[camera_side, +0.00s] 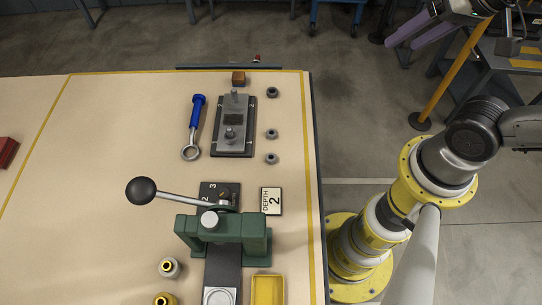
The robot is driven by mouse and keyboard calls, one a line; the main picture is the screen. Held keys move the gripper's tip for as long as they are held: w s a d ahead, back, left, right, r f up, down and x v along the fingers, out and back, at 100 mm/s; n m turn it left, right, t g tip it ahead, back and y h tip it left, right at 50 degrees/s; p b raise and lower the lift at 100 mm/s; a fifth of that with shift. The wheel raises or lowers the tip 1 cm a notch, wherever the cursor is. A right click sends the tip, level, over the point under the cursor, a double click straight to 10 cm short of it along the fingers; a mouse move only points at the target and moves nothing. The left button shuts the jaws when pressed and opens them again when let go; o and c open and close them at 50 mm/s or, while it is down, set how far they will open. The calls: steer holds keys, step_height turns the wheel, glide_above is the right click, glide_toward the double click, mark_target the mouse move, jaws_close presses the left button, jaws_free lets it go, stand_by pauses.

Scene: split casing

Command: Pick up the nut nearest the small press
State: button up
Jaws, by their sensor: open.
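Three small dark nuts lie in a column on the table, to the right of the grey casing (233,122): a far nut (272,92), a middle nut (272,134) and a near nut (271,158). The small green press (255,236), with a lever ending in a black ball, stands below them in the picture. The near nut is the closest of the three to the press. My gripper (404,44) is at the top right, partly cut by the frame edge. Its purple fingers are apart and empty, well away from the nuts.
A blue-handled ring tool (194,125) lies left of the casing. A yellow tray (268,290) and two round brass-topped parts stand in front. A brown block (238,78) sits behind the casing. The left tabletop is mostly clear.

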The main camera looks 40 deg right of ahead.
steer(key=w+a+r+m+g, duration=0.1)
steer(key=w+a+m, duration=0.2)
steer(key=w+m, duration=0.55)
steer(key=m+g, duration=0.5)
steer(key=m, duration=0.2)
glide_above(271, 153)
steer(key=s, duration=0.1)
step_height(271, 153, down, 15)
steer(key=shift+n, duration=0.25)
steer(key=f, duration=0.7)
steer(key=shift+s+a+f, duration=0.1)
steer(key=shift+s+a, duration=0.05)
steer(key=shift+a, duration=0.05)
steer(key=shift+w+a+f, duration=0.1)
steer(key=shift+w+f, duration=0.05)
steer(key=shift+f, duration=1.4)
steer(key=shift+w+a+f, duration=0.1)
steer(key=shift+f, duration=1.4)
jaws_close()
